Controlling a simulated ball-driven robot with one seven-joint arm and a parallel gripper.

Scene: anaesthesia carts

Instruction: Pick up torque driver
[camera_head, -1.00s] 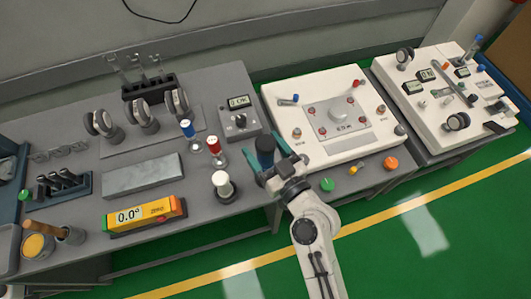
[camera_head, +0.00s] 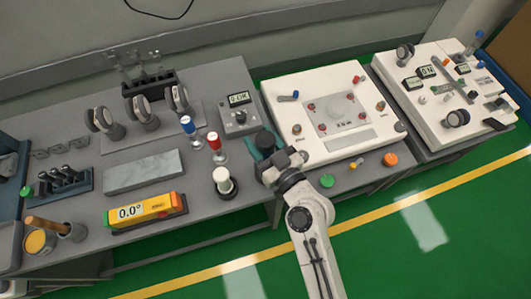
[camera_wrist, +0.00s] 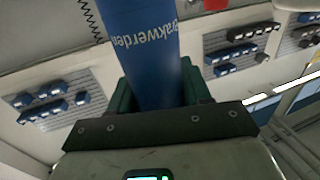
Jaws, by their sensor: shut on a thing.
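The torque driver shows in the wrist view as a thick blue handle (camera_wrist: 148,50) with pale lettering, running up from between the jaws. In the head view its dark end (camera_head: 266,139) stands out beyond my gripper (camera_head: 262,155), at the right edge of the grey bench. My gripper, with green fingers, is shut on the handle. In the wrist view the fingers (camera_wrist: 160,98) flank it. The driver's lower part is hidden by the gripper, and I cannot tell whether it touches the bench.
Left of my gripper stand white-topped (camera_head: 222,176), red-topped (camera_head: 214,142) and blue-topped (camera_head: 187,125) pieces. A grey dial box (camera_head: 239,118) is behind. A white panel cart (camera_head: 310,85) is close on the right. Green floor in front is clear.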

